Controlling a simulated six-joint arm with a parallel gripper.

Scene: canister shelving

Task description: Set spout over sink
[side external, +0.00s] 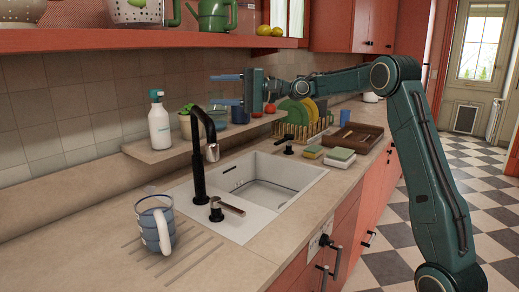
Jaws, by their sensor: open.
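The black faucet spout (203,140) stands at the left side of the sink. It rises as a post, arches over and ends in a silver-tipped nozzle that hangs over the basin's left rim; the exact overlap is hard to tell. The white sink (265,172) is set into the counter and its basin looks empty. A black lever handle (228,207) sits in front of the spout base. My gripper (226,90) is open and empty, with its blue fingers pointing left. It is above and to the right of the spout, apart from it, in front of the tiled wall.
A blue-grey mug (155,226) stands on the counter at front left. A white spray bottle (158,120) stands on a low ledge (175,152) behind the spout. Sponges (340,155), a dish rack (300,131) and a wooden tray (353,136) lie right. An upper shelf (150,39) hangs above.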

